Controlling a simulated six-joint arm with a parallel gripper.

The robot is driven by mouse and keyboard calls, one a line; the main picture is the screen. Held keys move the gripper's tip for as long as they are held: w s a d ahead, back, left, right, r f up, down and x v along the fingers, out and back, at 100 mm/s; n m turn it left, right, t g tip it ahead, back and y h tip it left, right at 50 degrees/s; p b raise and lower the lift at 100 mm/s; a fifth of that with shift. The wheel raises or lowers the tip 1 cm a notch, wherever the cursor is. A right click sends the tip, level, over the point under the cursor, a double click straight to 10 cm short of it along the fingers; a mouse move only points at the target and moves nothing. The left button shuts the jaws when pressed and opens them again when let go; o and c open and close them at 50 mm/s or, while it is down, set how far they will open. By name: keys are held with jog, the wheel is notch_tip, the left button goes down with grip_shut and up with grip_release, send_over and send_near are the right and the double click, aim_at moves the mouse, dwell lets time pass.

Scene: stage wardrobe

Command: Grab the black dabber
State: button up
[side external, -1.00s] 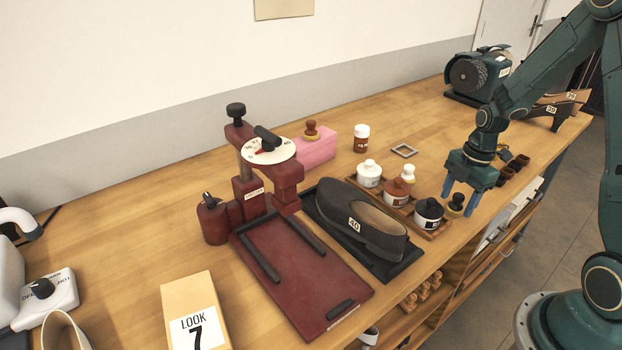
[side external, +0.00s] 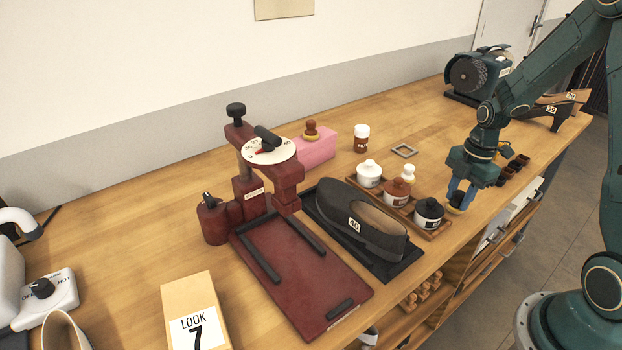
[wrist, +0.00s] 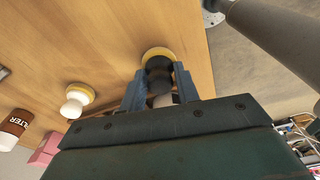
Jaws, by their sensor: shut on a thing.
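The black dabber (wrist: 158,72) has a dark knob and a yellow base. It stands between my gripper's blue fingers (wrist: 158,88) in the wrist view, with a finger on each side of the knob. In the side external view, my gripper (side external: 461,190) is low over the table, shut on the black dabber (side external: 455,207), which is mostly covered by the fingers. Its base appears at table level beside the black-lidded jar.
Jars with white (side external: 369,173), brown (side external: 397,190) and black lids (side external: 429,212) stand in a wooden tray (side external: 436,236) to the left. A white dabber (side external: 409,174) stands behind.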

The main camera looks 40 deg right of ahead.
aim_at(460, 192)
notch_tip(460, 192, up, 19)
dwell(0.6)
dwell(0.5)
